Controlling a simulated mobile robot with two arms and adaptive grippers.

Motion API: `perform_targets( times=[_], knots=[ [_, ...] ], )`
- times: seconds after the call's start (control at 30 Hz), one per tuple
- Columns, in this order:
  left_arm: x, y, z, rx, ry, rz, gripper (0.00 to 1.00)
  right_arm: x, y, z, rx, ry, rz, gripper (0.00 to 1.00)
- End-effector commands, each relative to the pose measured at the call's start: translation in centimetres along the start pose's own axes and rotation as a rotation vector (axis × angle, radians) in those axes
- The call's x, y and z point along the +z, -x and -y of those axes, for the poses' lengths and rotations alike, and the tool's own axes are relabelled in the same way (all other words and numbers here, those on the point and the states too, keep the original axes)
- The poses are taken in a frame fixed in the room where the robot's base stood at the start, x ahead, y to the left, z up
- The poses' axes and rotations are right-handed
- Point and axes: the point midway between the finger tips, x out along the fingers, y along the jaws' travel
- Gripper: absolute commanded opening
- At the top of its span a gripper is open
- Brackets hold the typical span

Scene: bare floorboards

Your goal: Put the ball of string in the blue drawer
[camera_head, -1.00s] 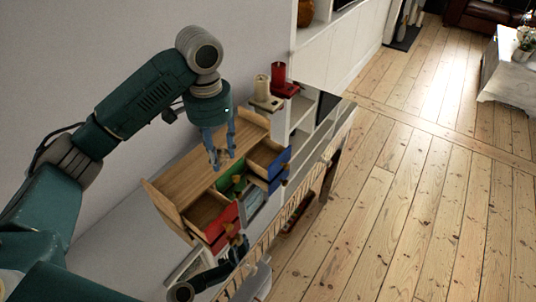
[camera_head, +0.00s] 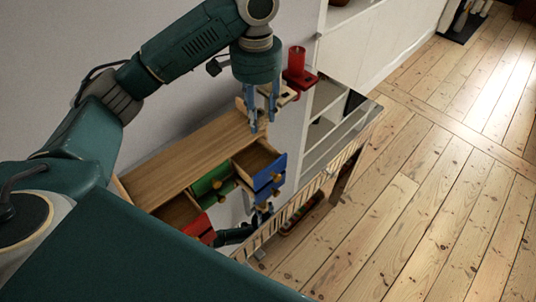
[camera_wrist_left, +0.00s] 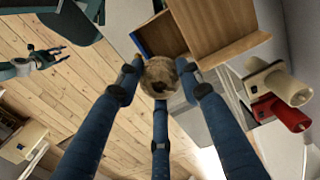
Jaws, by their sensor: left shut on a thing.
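The tan ball of string (camera_wrist_left: 160,78) is between the blue fingers of my left gripper (camera_wrist_left: 158,88) in the left wrist view. In the head view my left gripper (camera_head: 262,122) points down over the right end of the wooden drawer cabinet (camera_head: 185,160), and the ball is hard to make out there. The blue drawer (camera_head: 271,174) is pulled open, just below and in front of the gripper; its open box also shows in the left wrist view (camera_wrist_left: 162,36). My right gripper (camera_head: 262,214) is low in front of the cabinet; its fingers look spread and empty in the wrist view (camera_wrist_left: 52,54).
A green drawer (camera_head: 212,180) and a red drawer (camera_head: 198,228) also stand open. The floor (camera_head: 400,220) at right is open.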

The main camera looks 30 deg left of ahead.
Motion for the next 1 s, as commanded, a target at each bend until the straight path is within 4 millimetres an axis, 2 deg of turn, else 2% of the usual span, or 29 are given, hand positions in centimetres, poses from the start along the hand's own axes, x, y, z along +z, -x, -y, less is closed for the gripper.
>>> perform_targets(
  times=[0.17, 0.4, 0.6, 0.7, 1.0],
  knots=[
    [0.1, -1.0, -0.1, 0.001, 0.0, 0.002, 0.11, 1.4, 0.1, 0.3, -0.003, 0.0, 0.017, 0.4],
    [0.2, -6.9, -0.1, 0.001, 0.0, 0.006, 0.11, 3.2, 0.9, 0.6, -0.007, 0.0, 0.045, 0.4],
    [0.2, -12.1, -0.1, 0.0, -0.001, 0.005, 0.11, 2.8, 1.5, 0.7, -0.008, 0.0, 0.04, 0.4],
    [0.2, -14.0, -0.1, 0.001, -0.001, 0.003, 0.11, 2.3, 1.6, 0.6, -0.008, 0.0, 0.033, 0.4],
    [0.2, -17.2, 0.0, 0.0, -0.001, 0.003, 0.11, 1.4, 1.9, 0.5, -0.006, 0.0, 0.02, 0.4]
  ],
)
